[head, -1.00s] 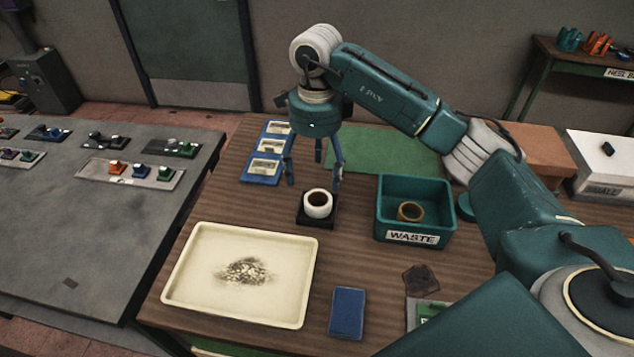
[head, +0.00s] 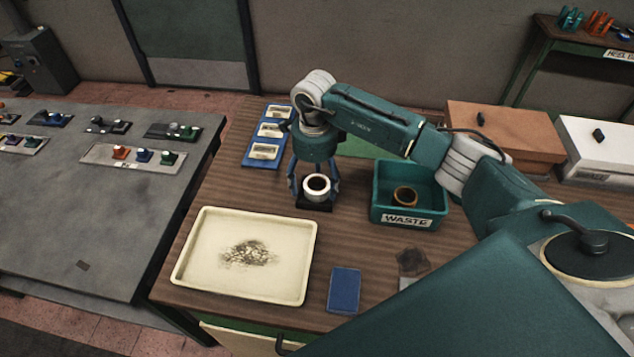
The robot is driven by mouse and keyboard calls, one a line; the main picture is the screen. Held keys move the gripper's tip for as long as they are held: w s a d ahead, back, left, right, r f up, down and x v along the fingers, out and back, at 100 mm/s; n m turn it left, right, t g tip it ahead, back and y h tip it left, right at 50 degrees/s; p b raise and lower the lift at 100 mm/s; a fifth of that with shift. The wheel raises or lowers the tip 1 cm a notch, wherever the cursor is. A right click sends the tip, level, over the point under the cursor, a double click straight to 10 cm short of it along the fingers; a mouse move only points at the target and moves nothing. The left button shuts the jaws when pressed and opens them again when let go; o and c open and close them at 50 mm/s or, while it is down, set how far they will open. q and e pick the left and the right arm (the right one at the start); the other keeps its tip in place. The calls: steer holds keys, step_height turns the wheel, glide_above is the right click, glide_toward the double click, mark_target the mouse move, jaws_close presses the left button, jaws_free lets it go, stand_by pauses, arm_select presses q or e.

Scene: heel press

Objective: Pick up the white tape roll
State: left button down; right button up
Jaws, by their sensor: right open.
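The white tape roll (head: 317,194) has a brown core. It sits on a small black stand (head: 313,206) on the wooden table. My right gripper (head: 313,193) points down over the roll. Its fingers are open, with one on the left and one on the right of the roll. I cannot tell whether the fingers touch it. My left gripper is not in the head view.
A green WASTE bin (head: 409,200) with a brown roll (head: 405,196) inside stands right of the white roll. A cream tray (head: 190,272) lies in front, beside a blue block (head: 343,290). A blue card holder (head: 262,165) lies behind left.

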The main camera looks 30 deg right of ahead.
steer(key=shift+f, duration=0.15)
steer(key=shift+c, duration=0.3)
steer(key=c, duration=1.1)
steer(key=shift+c, duration=0.9)
